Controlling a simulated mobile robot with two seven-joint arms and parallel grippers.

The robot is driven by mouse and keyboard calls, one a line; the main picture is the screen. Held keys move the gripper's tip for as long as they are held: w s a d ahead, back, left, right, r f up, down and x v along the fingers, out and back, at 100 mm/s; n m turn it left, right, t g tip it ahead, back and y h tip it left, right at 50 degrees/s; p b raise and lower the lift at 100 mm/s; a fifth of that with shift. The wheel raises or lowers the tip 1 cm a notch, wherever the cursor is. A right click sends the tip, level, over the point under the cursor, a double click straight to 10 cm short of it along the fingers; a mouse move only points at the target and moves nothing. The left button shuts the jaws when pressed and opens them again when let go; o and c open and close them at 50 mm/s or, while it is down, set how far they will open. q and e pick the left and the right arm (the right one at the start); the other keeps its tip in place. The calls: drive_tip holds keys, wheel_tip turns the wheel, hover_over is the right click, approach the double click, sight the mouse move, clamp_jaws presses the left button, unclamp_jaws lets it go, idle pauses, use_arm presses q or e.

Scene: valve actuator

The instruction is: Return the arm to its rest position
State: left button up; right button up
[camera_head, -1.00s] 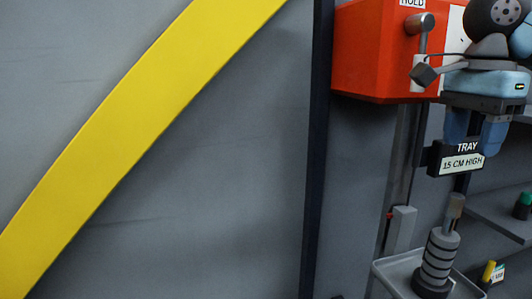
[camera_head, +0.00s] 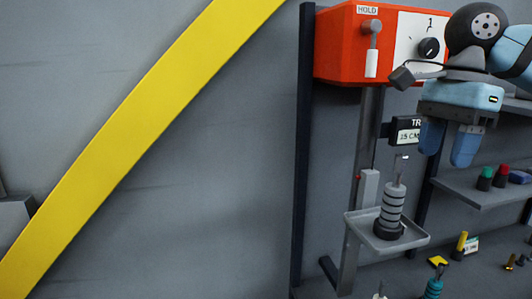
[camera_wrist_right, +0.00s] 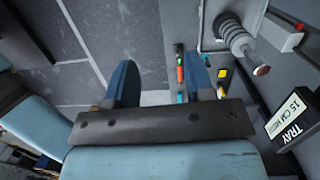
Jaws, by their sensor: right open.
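My right gripper (camera_head: 450,143) hangs at the right of the head view with its blue fingers pointing down. Its fingers are apart with nothing between them, and they also show in the right wrist view (camera_wrist_right: 162,82). It is in front of and below the red box (camera_head: 345,45) with a HOLD label, a lever and a dial marked 1. A grey ribbed cylinder (camera_head: 391,212) stands upright on a small tray (camera_head: 361,226), below and left of the gripper, apart from it. The cylinder also shows in the right wrist view (camera_wrist_right: 235,38). My left gripper is not in view.
A TRAY 15 CM HIGH sign (camera_head: 406,134) is beside the gripper, partly hidden. A shelf (camera_head: 480,194) at the right holds green and red capped items. Small parts lie lower right. A dark post (camera_head: 304,150) stands left of the red box. A yellow stripe crosses the wall.

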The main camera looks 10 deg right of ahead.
drive_tip(key=w+a+f+m+y, duration=0.2)
drive_tip(key=a+f+m+y, duration=0.6)
drive_tip(key=a+f+y, duration=0.4)
drive_tip(key=w+a+f+m+y, duration=0.2)
drive_tip(key=a+f+m+y, duration=0.65)
drive_tip(key=a, duration=0.65)
drive_tip(key=d+f+m+t+h, duration=0.2)
drive_tip(key=f+m+t+h, duration=0.2)
drive_tip(key=f+m+t, duration=0.4)
drive_tip(key=w+d+f+m+t+h, duration=0.1)
drive_tip(key=d+f+m+t+h, duration=0.25)
drive_tip(key=f+m, duration=0.45)
drive_tip(key=d+f+m+t+h, duration=0.2)
drive_tip(key=f+m+t+h, duration=0.4)
drive_tip(key=m, duration=0.5)
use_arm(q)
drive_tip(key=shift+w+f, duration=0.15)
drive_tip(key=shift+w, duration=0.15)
use_arm(e)
drive_tip(key=s+d+f+m+g+h, duration=0.3)
drive_tip(key=s+f+m, duration=0.1)
drive_tip(key=s+f, duration=0.4)
drive_tip(key=s+d+f+m+g+h, duration=0.2)
drive_tip(key=s+d+f+m+g, duration=0.1)
drive_tip(key=s+f, duration=0.6)
wheel_tip(320, 180, down, 4)
drive_tip(key=shift+d+m+h, duration=0.4)
drive_tip(key=shift+d+m, duration=0.05)
drive_tip(key=shift+m, duration=0.8)
